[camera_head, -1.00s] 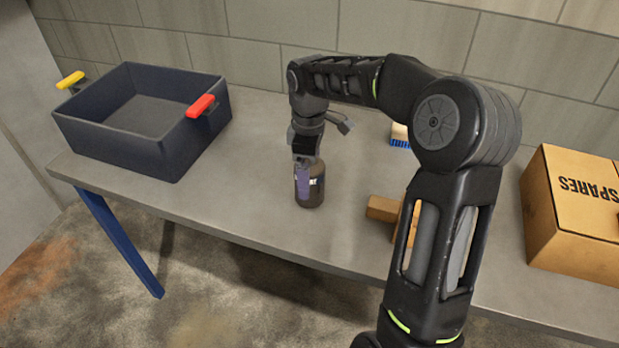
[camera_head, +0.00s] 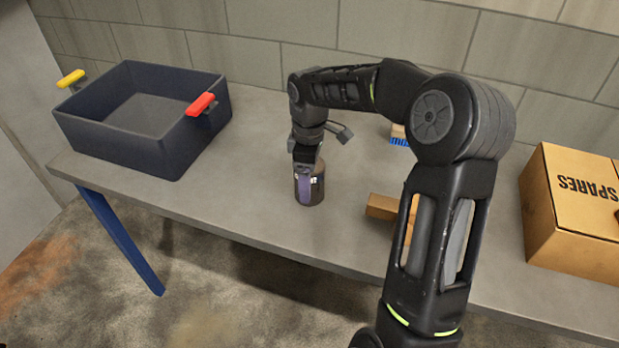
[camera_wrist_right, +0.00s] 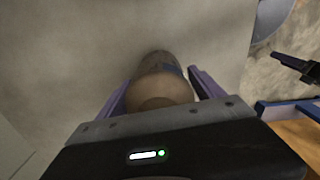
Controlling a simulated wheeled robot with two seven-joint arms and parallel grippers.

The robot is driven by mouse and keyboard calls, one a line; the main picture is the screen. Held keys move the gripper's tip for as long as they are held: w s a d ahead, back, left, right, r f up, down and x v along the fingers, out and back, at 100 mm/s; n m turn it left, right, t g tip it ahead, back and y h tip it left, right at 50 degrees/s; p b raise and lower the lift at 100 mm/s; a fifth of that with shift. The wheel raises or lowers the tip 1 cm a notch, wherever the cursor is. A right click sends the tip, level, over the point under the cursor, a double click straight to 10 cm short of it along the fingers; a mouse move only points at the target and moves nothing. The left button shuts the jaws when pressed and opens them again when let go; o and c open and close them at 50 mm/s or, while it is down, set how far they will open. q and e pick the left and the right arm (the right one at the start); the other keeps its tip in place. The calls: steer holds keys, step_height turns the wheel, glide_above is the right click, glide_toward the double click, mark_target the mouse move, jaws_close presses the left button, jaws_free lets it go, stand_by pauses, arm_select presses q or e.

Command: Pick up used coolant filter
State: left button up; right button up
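The used coolant filter (camera_head: 317,186) is a dark brown upright cylinder with a label band, standing on the grey bench. My right gripper (camera_head: 304,188) has come down over it from above, its purple fingers beside it. In the right wrist view the filter (camera_wrist_right: 162,82) shows its rounded tan end between the two fingers (camera_wrist_right: 160,94). The fingers stand apart on either side, with a gap visible at the right one. A dark part at the right edge of that view looks like my left gripper (camera_wrist_right: 296,65); its opening is unclear.
A dark bin (camera_head: 172,149) with a yellow and a red handle stands at the left. A wooden block (camera_head: 382,207) and a blue-bristled brush (camera_head: 399,136) lie right of the filter. A SPARES carton (camera_head: 570,215) stands far right. Bench between bin and filter is clear.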

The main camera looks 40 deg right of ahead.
jaws_close()
stand_by(0.7)
